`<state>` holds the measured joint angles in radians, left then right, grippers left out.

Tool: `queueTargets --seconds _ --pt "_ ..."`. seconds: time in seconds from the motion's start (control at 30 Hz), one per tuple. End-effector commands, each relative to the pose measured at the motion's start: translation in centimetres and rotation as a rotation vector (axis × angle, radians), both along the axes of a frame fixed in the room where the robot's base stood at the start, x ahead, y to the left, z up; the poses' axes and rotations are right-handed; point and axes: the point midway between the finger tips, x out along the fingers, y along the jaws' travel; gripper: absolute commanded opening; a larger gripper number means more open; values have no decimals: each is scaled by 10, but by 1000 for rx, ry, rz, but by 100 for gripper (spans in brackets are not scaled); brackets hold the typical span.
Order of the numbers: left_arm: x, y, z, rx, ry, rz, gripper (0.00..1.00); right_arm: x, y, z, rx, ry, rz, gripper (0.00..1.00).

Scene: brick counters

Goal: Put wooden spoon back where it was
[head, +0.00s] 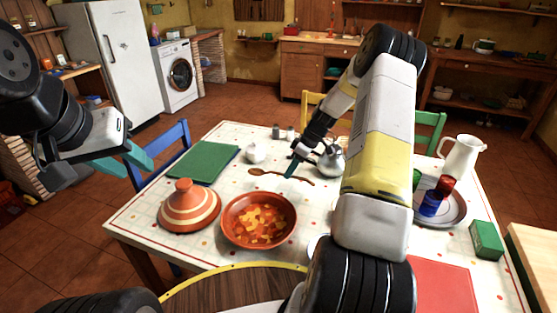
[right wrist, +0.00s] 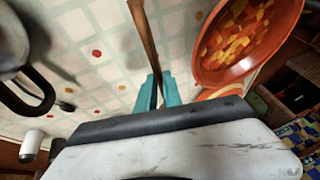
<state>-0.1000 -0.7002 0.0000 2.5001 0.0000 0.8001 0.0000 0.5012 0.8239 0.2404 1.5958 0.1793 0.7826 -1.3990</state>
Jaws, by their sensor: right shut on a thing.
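The wooden spoon (head: 262,172) is long, brown and wavy-edged in the head view, at or just above the tabletop behind the orange bowl. My right gripper (head: 291,170) points down at it and is shut on its thin shaft. In the right wrist view the spoon's shaft (right wrist: 144,38) runs up from between the teal fingertips (right wrist: 158,88). I cannot tell whether the spoon touches the table. My left gripper (head: 136,160) is empty, with its teal fingers apart, at the left by the blue chair.
The bowl of orange and yellow cubes (head: 232,236) and a striped tagine (head: 190,208) stand in front. A green board (head: 203,162), white sugar pot (head: 256,153) and kettle (head: 331,160) are near. At right are a tray (head: 455,219), white jug (head: 460,157) and green box (head: 487,240).

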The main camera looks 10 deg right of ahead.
Motion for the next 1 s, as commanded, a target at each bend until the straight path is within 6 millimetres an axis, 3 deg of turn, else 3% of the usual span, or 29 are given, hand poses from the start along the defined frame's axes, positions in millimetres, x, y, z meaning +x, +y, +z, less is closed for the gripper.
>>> queueTargets --seconds 0.6,1.0 --pt "0 0 0 0 0 0 36 0 0 -45 0 1 1 0" --pt "0 0 0 0 0 0 36 0 0 -53 0 0 1 0"
